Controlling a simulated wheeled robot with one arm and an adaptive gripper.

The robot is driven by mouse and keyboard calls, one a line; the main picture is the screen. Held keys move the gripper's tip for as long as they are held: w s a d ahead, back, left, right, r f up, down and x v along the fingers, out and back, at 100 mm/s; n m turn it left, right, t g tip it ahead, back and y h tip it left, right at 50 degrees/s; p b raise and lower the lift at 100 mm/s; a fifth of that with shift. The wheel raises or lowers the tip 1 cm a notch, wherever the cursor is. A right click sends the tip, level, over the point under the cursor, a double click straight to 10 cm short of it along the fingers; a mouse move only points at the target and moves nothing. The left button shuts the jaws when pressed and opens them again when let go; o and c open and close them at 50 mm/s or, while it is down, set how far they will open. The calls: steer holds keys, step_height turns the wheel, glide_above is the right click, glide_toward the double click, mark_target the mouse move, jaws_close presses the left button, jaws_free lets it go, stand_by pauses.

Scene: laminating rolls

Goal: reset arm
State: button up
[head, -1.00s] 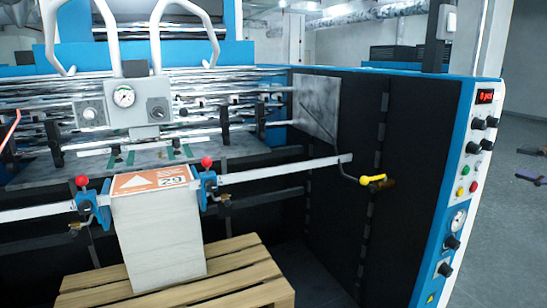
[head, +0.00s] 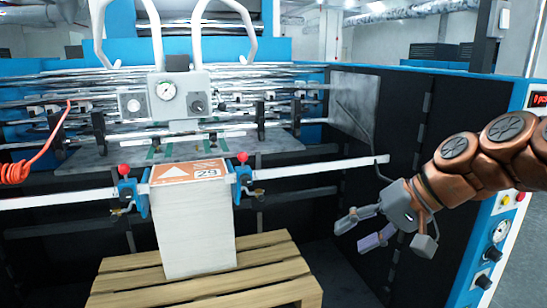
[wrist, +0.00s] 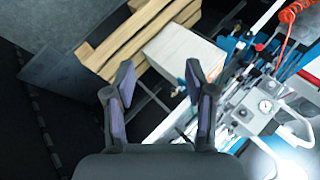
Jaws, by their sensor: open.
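My gripper (head: 360,231) is at the right of the head view, in front of the machine's dark side panel. Its fingers point left and are spread, with nothing between them. In the wrist view my open gripper (wrist: 160,82) shows both fingers apart. The thin dark crank rod (head: 379,170) ends just above my gripper. Its yellow handle does not show now, and I cannot tell whether my gripper touches the rod. The white stack (head: 194,235) with an orange top label stands left of my gripper, clearly apart from it.
The stack stands on a wooden pallet (head: 250,288). A white rail (head: 310,170) with blue clamps crosses at the stack's top. A gauge box (head: 174,95) stands behind. An orange coiled hose (head: 32,160) hangs at left. The control panel (head: 507,228) is partly behind my arm.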

steer(key=s+a+f+n+g+h, duration=0.1)
steer(key=s+a+f+g+h, duration=0.25)
steer(key=s+f, duration=0.8)
steer(key=s+d+f+g+h, duration=0.1)
steer(key=s+d+f+h, duration=0.1)
steer(key=s, duration=0.4)
steer(key=s+d+f+h, duration=0.2)
steer(key=s+d+f, duration=0.2)
steer(key=s+f, duration=0.2)
steer(key=shift+s+d+f+g+h, duration=0.15)
steer(key=shift+s+f+g+h, duration=0.2)
steer(key=shift+s, duration=0.4)
